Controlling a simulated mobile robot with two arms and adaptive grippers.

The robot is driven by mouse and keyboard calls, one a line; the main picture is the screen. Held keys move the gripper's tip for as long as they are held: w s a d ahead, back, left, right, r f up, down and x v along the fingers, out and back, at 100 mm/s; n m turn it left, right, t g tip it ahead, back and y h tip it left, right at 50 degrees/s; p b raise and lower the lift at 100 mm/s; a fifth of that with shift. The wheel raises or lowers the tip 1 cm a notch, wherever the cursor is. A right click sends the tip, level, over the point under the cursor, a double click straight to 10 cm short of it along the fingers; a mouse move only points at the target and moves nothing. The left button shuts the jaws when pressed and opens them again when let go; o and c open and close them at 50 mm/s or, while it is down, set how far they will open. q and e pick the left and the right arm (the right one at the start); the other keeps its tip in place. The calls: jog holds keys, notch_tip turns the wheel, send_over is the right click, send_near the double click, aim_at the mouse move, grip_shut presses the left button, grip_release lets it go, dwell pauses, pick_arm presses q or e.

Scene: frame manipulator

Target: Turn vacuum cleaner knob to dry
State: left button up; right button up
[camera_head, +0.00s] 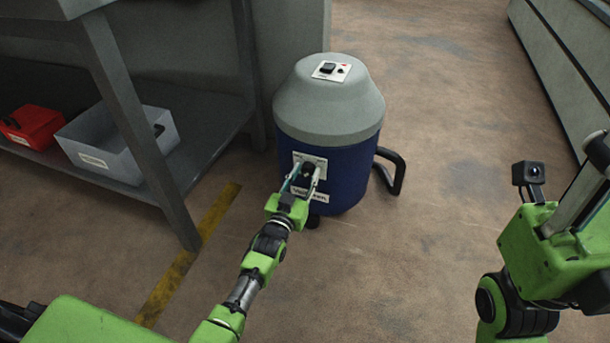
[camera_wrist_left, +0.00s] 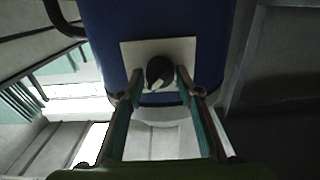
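The vacuum cleaner (camera_head: 329,110) stands on the floor, with a grey domed top and a blue body. Its dark round knob (camera_head: 308,169) sits on a light plate (camera_head: 297,158) low on the front. My left gripper (camera_head: 307,174) is at the knob with one finger on each side. The left wrist view shows the knob (camera_wrist_left: 160,71) with a small white mark at its lower edge, between the spread fingertips (camera_wrist_left: 159,76). Narrow gaps show between fingers and knob. My right gripper (camera_head: 555,215) is partly cut off at the right edge; its fingers are unclear.
A grey shelf unit (camera_head: 213,118) stands at the left, holding a white bin (camera_head: 105,155) and a red bin (camera_head: 38,125). A black bent handle (camera_head: 398,172) sticks out right of the vacuum. A grey cabinet (camera_head: 560,55) is at the upper right. Floor between is clear.

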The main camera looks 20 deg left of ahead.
pick_arm(q)
jog(key=c, duration=0.5)
